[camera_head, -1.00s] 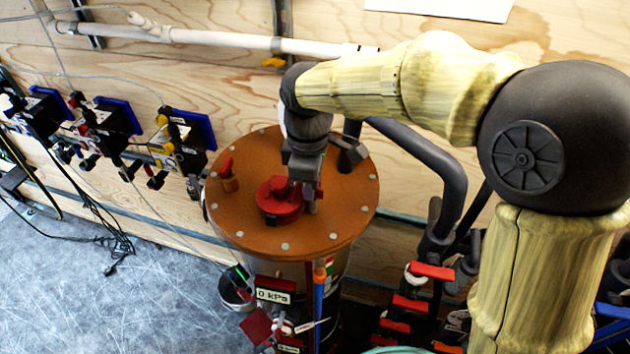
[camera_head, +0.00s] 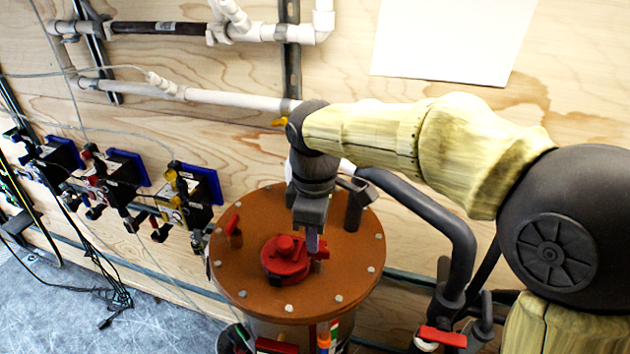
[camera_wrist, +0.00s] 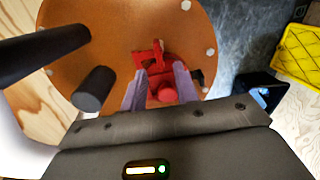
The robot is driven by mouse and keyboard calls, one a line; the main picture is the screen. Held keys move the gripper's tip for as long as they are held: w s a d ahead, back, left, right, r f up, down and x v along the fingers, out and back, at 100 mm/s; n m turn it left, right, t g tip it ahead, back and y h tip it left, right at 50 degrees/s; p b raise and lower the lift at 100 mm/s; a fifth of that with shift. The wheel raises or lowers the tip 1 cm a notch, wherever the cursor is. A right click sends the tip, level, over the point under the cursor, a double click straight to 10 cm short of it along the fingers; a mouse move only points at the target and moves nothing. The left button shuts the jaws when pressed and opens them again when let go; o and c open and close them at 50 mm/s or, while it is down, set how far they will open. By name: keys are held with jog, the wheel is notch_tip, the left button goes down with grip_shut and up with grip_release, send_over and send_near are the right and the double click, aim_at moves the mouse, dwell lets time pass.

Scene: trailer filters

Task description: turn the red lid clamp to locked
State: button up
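The red lid clamp (camera_head: 284,262) sits on the round orange-brown lid (camera_head: 335,285), with a raised round knob on top. It also shows in the wrist view (camera_wrist: 168,94), where a red tab points away from the knob. My gripper (camera_head: 312,243) points down over the lid, at the right side of the clamp in the head view. In the wrist view my gripper (camera_wrist: 160,80) has its two grey fingers apart, with part of the red clamp between them. I cannot tell whether the fingers touch it. A lock marking is not readable.
A small red-handled fitting (camera_head: 233,231) stands on the lid's left. A dark upright post (camera_head: 354,212) and a thick dark hose (camera_head: 425,205) are close to my wrist. Wall valves (camera_head: 183,197) hang to the left. A white pipe (camera_head: 235,98) runs along the wooden wall.

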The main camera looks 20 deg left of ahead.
notch_tip(320, 180, up, 14)
jog(key=shift+f, duration=0.15)
jog(key=shift+w+d, duration=0.1)
dwell(0.6)
